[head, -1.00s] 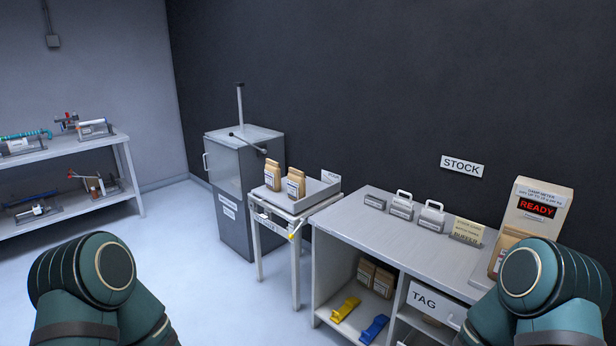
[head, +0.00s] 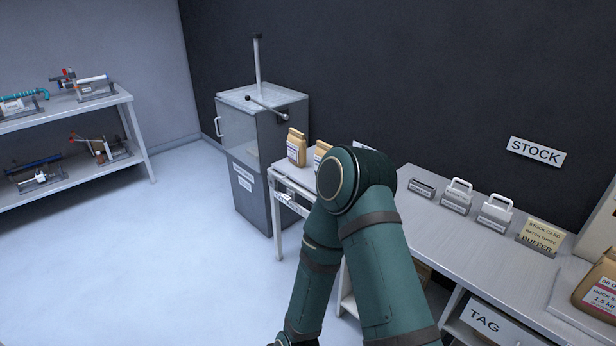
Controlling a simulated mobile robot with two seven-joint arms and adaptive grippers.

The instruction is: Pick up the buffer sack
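Two tan paper sacks stand on the small white table: the left sack (head: 297,149) shows clearly, and the right sack (head: 321,154) is partly hidden by my arm. Another tan sack with a red and white label reading about 1.5 kg (head: 598,292) stands at the right edge, cut off by the frame. A card (head: 541,236) on the bench carries the word BUFFER, with no sack right beside it. I cannot tell which sack is the buffer sack.
A grey hopper cabinet (head: 262,165) with a lever stands behind the small table. A TAG box (head: 490,322) sits below. A rack (head: 75,110) stands at left; the floor between is clear.

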